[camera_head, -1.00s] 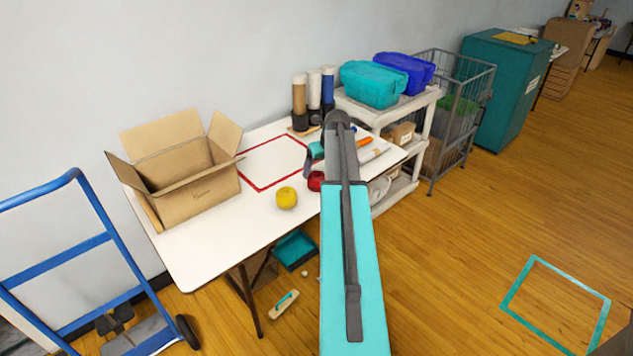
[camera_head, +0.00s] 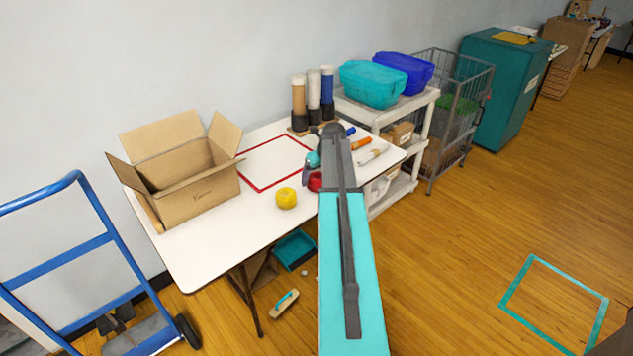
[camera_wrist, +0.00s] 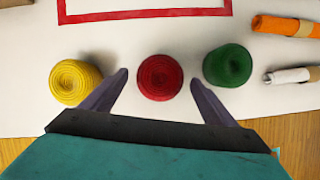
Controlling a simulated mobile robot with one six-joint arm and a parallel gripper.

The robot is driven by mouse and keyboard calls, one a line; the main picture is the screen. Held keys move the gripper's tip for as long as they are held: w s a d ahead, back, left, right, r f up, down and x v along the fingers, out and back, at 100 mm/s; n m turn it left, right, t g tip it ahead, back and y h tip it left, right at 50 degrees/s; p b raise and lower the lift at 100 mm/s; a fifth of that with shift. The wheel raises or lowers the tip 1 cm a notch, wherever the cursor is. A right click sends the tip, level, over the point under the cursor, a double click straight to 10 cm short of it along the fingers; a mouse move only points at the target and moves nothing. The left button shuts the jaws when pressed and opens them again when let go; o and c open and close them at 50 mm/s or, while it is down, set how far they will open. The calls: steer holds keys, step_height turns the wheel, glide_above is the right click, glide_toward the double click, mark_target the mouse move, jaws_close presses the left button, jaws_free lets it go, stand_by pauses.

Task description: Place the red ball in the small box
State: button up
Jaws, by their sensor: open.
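The red ball (camera_wrist: 160,77) rests on the white table between a yellow ball (camera_wrist: 75,82) and a green ball (camera_wrist: 228,65) in the wrist view. In the head view the red ball (camera_head: 315,181) is partly hidden by my arm, and the green ball is hidden. My gripper (camera_wrist: 157,80) is open, with one finger on either side of the red ball; neither visibly touches it. An open cardboard box (camera_head: 198,193) stands at the table's left end; its inside floor is hidden.
A red outlined square (camera_head: 262,189) lies between the box and my gripper. Yarn cones (camera_head: 313,93) stand at the back edge. Orange and white rolls (camera_head: 361,143) lie to the right. A blue hand truck (camera_head: 95,243) stands at the left, beside the table.

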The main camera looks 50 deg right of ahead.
steer(key=shift+x, duration=1.15)
steer(key=c, duration=1.2)
steer(key=shift+r, duration=0.1)
steer(key=shift+r+b, duration=0.4)
steer(key=shift+r, duration=1)
steer(key=s+a+b, duration=0.1)
steer(key=s+a, duration=0.1)
steer(key=s, duration=0.3)
steer(key=s+a+r+b, duration=0.1)
steer(key=s+a, duration=0.1)
steer(key=s, duration=0.3)
steer(key=s+a+r, duration=0.1)
steer(key=s+a, duration=0.1)
steer(key=s, duration=0.2)
steer(key=shift+s+b, duration=0.4)
